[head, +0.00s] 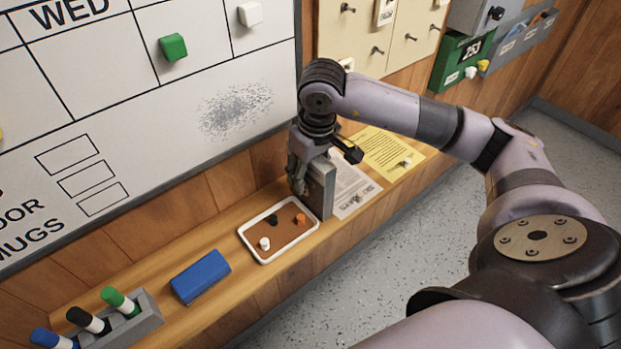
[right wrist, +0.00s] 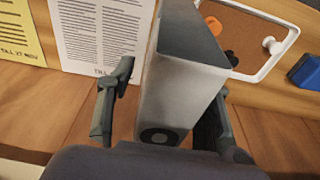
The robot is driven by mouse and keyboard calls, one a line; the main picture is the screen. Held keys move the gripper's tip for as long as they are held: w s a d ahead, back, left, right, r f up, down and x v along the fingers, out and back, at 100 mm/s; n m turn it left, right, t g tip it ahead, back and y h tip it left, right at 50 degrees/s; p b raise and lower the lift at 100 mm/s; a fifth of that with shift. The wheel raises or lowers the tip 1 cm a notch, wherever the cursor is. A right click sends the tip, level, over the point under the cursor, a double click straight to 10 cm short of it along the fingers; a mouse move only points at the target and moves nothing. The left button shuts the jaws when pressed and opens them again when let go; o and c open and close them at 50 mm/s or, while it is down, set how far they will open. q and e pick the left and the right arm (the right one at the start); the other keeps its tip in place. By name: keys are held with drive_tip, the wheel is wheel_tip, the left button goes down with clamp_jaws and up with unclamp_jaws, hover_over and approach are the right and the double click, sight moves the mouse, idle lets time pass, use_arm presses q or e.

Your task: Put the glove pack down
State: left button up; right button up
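The likely glove pack is a plain grey upright box (head: 322,186) with a dark round mark on one face. It stands on the wooden ledge just right of the white-rimmed tray. It also shows in the right wrist view (right wrist: 180,85), between my fingers. My right gripper (head: 318,170) reaches down around it from above; in the right wrist view (right wrist: 165,110) a gap shows between the left finger and the box, while the other finger is close against its right side. The fingers look open. My left gripper is not in view.
The tray (head: 252,251) holds small white, black and orange pieces. Left of it are a blue block (head: 200,276) and a grey marker holder (head: 140,324). A white sheet (head: 350,186) and a yellow sheet (head: 390,150) lie right of the box. The whiteboard (head: 130,110) stands behind.

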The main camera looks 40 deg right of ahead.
clamp_jaws()
idle(0.3)
drive_tip(key=shift+r+p, duration=0.4)
drive_tip(key=shift+p, duration=0.35)
wheel_tip(320, 180, up, 11)
drive_tip(key=shift+w+f+b, duration=0.15)
drive_tip(key=shift+b, duration=1)
wheel_tip(320, 180, up, 9)
drive_tip(key=p, duration=0.2)
drive_tip(key=s+a+f, duration=0.2)
drive_tip(key=a+f, duration=0.2)
drive_tip(key=f, duration=0.2)
drive_tip(key=s+a+f+m, duration=0.1)
drive_tip(key=s+a+f, duration=0.1)
drive_tip(key=a+f, duration=0.3)
wheel_tip(320, 180, down, 3)
drive_tip(key=shift+s+r, duration=0.2)
drive_tip(key=shift+s, duration=0.1)
drive_tip(key=shift+a, duration=0.1)
